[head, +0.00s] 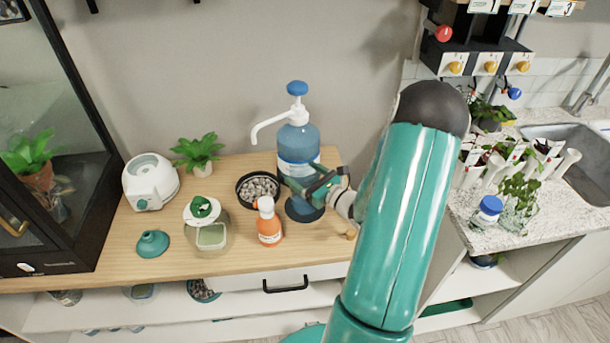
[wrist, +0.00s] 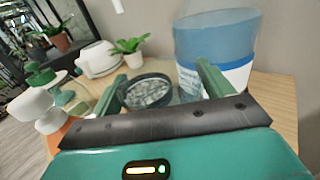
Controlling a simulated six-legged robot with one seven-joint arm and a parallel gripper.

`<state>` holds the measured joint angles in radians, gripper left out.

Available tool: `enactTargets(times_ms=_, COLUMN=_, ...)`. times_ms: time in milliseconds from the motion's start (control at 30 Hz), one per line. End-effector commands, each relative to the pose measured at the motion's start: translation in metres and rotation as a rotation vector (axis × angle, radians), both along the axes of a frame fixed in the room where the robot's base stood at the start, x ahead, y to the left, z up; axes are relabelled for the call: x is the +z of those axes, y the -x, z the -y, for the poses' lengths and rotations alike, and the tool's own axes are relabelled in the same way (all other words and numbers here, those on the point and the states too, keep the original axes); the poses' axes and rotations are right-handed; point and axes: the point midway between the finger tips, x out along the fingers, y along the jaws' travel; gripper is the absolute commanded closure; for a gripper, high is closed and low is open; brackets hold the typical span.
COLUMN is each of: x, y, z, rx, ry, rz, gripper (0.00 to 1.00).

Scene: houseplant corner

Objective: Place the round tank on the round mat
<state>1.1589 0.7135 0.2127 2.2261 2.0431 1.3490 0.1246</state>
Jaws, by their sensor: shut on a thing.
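My gripper (head: 318,183) is in front of the lower part of a blue water bottle, on the right part of the wooden top. In the wrist view its two green fingers (wrist: 160,85) stand apart. Something clear and see-through, seemingly the round tank (wrist: 180,98), is between them; its outline is hard to make out and my gripper body hides its lower part. The dark blue round mat (head: 304,210) lies on the wood just below my gripper in the head view. I cannot tell how high the tank is above it.
The blue bottle (head: 298,143) with a white pump stands behind. A pebble dish (head: 258,187) and an orange bottle (head: 269,228) are left of the mat. A lidded jar (head: 211,236), plant (head: 199,153) and white appliance (head: 150,181) are farther left.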

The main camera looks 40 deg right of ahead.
Motion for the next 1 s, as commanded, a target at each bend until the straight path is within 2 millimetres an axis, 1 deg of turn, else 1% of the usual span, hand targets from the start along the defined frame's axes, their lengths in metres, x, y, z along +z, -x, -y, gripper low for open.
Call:
enactTargets(times_ms=167, x=-0.002, y=0.0, z=0.0, rx=0.0, ry=0.0, rz=0.001, gripper=0.66)
enactTargets(times_ms=200, x=-0.003, y=0.0, z=0.0, rx=0.0, ry=0.0, rz=0.0, gripper=0.19)
enactTargets(times_ms=300, x=-0.003, y=0.0, z=0.0, rx=0.0, ry=0.0, rz=0.0, gripper=0.0)
enactTargets(times_ms=600, x=0.001, y=0.0, z=0.0, rx=0.0, ry=0.001, rz=0.0, gripper=0.0)
enactTargets(times_ms=667, x=0.001, y=0.005, z=0.001, rx=-0.002, ry=0.0, rz=0.0, gripper=0.0)
enactTargets(times_ms=767, x=0.0, y=0.02, z=0.002, rx=-0.004, ry=0.0, rz=-0.002, gripper=0.0)
enactTargets(times_ms=1000, x=0.0, y=0.072, z=0.006, rx=-0.004, ry=0.0, rz=-0.002, gripper=0.0)
